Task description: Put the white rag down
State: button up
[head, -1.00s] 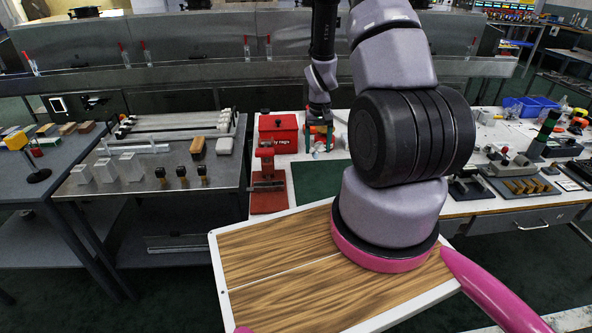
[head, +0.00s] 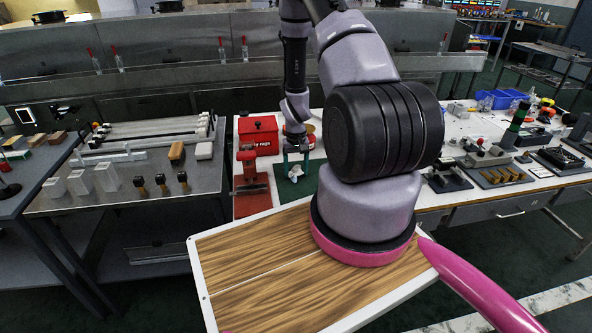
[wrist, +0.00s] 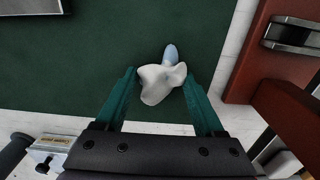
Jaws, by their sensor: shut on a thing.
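The white rag (head: 295,173) is crumpled between the teal fingertips of my gripper (head: 294,166) in the head view. In the wrist view the rag (wrist: 160,86) sits between the two fingertips of my gripper (wrist: 158,77), which is shut on it. A bluish rounded piece (wrist: 171,52) shows at the rag's far end; I cannot tell whether it belongs to the rag. The rag is over the dark green mat (head: 287,192), which fills much of the wrist view (wrist: 60,75). I cannot tell whether the rag touches the mat.
A red rags bin (head: 258,136) stands behind and left of my gripper. A red tool stand (head: 251,185) is beside the mat's left edge. A steel table (head: 120,200) with blocks and stamps is further left. Bare green mat surrounds the rag.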

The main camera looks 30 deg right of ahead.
jog(key=shift+f, duration=0.15)
jog(key=o, duration=1.3)
notch_tip(320, 180, up, 13)
notch_tip(320, 180, up, 13)
jog(key=t, duration=0.2)
send_over(296, 170)
jog(key=a, duration=0.3)
jog(key=s+a+r+t, duration=0.1)
jog(key=a+r, duration=0.1)
jog(key=r, duration=0.4)
jog(key=s+a+r+t, duration=0.1)
jog(key=s+a+r, duration=0.1)
jog(key=r, duration=0.4)
jog(key=s+a+r+t, duration=0.1)
jog(key=s+a+r, duration=0.1)
jog(key=s+r, duration=0.3)
jog(key=s+a+r+t+y, duration=0.1)
jog(key=s+a+r, duration=0.1)
jog(key=s+r, duration=0.3)
jog(key=s+a+r+m+t+y, duration=0.1)
jog(key=s+a+r, duration=0.1)
jog(key=s+r, duration=0.3)
jog(key=shift+s+a+r, duration=0.1)
jog(key=shift+s+a, duration=0.1)
jog(key=shift+s, duration=0.7)
